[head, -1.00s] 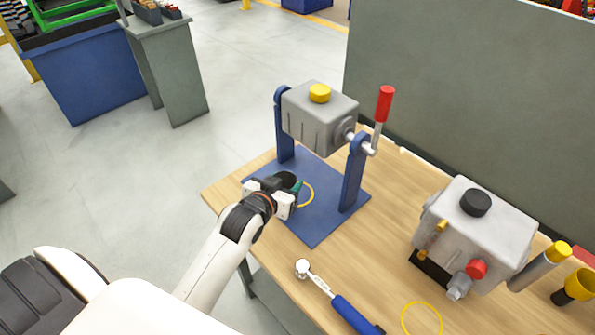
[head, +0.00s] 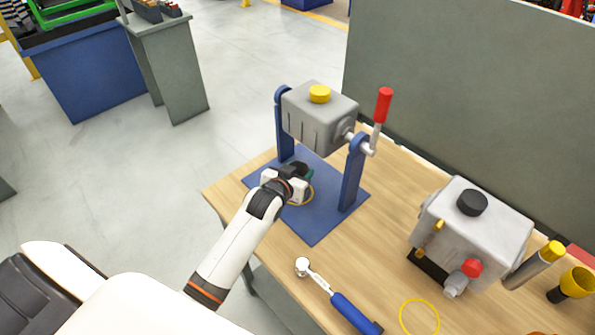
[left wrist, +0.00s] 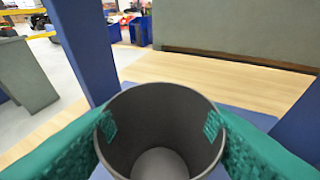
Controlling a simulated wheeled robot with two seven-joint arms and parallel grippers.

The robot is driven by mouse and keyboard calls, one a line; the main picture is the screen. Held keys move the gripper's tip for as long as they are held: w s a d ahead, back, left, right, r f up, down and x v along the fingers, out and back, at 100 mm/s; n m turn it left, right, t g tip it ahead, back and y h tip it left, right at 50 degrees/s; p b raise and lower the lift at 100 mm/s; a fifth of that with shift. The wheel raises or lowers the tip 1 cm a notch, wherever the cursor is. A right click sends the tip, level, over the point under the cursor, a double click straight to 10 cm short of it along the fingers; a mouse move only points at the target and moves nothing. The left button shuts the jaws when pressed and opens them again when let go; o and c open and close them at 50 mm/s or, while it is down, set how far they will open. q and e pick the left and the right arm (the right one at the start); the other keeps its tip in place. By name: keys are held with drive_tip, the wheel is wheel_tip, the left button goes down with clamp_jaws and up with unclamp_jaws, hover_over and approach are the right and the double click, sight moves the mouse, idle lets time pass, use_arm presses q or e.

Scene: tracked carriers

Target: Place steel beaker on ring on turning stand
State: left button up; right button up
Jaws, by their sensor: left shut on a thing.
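The steel beaker (left wrist: 160,100) is a grey, open-topped cup that looks empty, seen from above in the left wrist view. My left gripper (head: 298,175) is shut on it, with a teal pad on each side of its wall. In the head view the gripper mostly hides the beaker. The turning stand (head: 353,182) has a blue base plate, two blue uprights and a grey box slung between them, with a red-handled crank. The yellow ring (head: 311,197) is marked on the base plate and partly hidden by the gripper. I cannot tell whether the beaker touches the plate.
A ratchet with a blue handle (head: 350,310) lies at the table's front. A second grey box (head: 480,235) with a black cap stands to the right, near another yellow ring (head: 420,318). A grey panel (head: 470,90) rises behind. The front of the blue plate (head: 315,228) is clear.

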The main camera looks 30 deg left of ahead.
use_arm(q)
drive_tip(key=shift+f, duration=0.15)
drive_tip(key=o, duration=1)
drive_tip(key=shift+s+r, duration=0.1)
drive_tip(key=shift+r, duration=0.1)
drive_tip(key=v, duration=1.1)
drive_tip(key=shift+s+r, duration=0.15)
drive_tip(key=shift+s, duration=0.25)
drive_tip(key=shift+s, duration=0.1)
